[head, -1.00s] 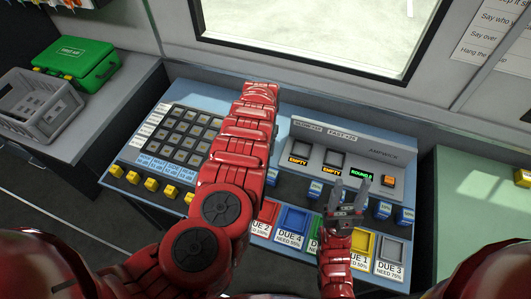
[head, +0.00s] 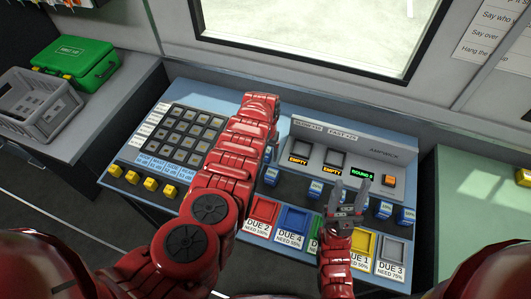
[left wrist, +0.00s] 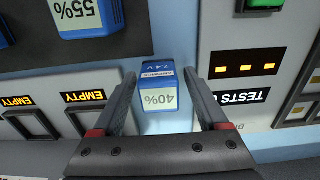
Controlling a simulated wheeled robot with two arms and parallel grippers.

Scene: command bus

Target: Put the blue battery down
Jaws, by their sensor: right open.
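A blue battery marked 40% (left wrist: 158,98) is on the light blue console top between the two fingers of my left gripper (left wrist: 160,76) in the left wrist view. The fingers are spread, with a narrow gap on each side of the battery. In the head view my left arm hides most of that hand and this battery. My right gripper (head: 347,198) is open and empty above the console front, by the coloured trays.
A grey charger (head: 330,150) has two slots labelled EMPTY. Another battery, marked 55% (left wrist: 88,14), and several more blue ones stand on the dark strip. A button grid (head: 185,135) lies left of my left arm. Coloured DUE trays (head: 292,220) line the front.

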